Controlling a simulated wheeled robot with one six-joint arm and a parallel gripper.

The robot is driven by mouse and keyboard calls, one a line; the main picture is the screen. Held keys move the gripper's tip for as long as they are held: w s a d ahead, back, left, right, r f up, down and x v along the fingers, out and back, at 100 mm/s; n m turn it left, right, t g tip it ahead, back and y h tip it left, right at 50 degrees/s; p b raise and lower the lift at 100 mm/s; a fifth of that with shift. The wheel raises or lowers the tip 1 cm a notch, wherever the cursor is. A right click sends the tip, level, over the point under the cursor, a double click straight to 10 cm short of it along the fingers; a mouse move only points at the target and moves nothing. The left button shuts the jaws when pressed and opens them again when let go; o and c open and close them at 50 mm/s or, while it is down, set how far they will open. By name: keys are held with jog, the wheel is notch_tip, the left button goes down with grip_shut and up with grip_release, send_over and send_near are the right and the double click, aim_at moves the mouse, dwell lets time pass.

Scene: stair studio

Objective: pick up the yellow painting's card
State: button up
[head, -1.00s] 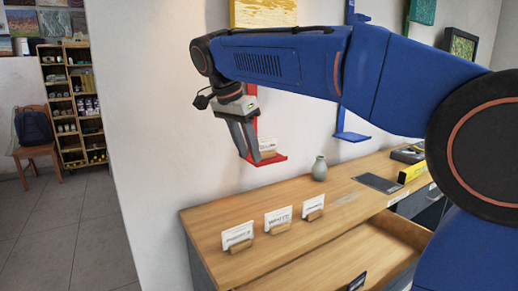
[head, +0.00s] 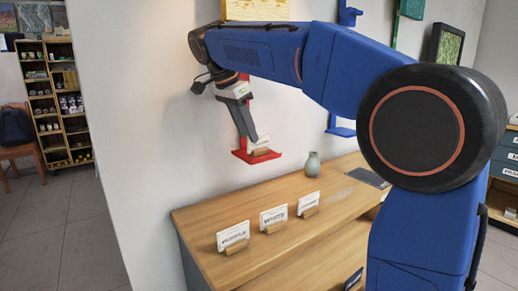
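The yellow painting (head: 257,9) hangs on the white wall at the top, cut off by the frame and partly behind my arm. Below it is a red wall bracket with a small ledge (head: 241,156). A small white card (head: 264,141) stands in a wooden holder (head: 262,152) on that ledge. My gripper (head: 251,138) points down, with its fingertips close to the card's left side in the picture. The fingers overlap in this view, so their opening is hidden. I cannot tell whether they touch the card.
Three cards, left (head: 233,236), middle (head: 273,217) and right (head: 308,201), stand in wooden holders on the wooden desk (head: 200,218). A grey-green vase (head: 313,165) stands near the wall. A blue bracket (head: 341,130) is to the right. Floor at left is clear.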

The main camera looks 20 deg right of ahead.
aim_at(259, 148)
jog(key=shift+w+d, duration=0.2)
jog(key=shift+d, duration=0.4)
jog(key=shift+w+d, duration=0.15)
jog(key=shift+d, duration=0.4)
jog(key=shift+d+f, duration=0.1)
jog(key=shift+f, duration=0.05)
jog(key=shift+x, duration=2.4)
jog(key=c, duration=0.8)
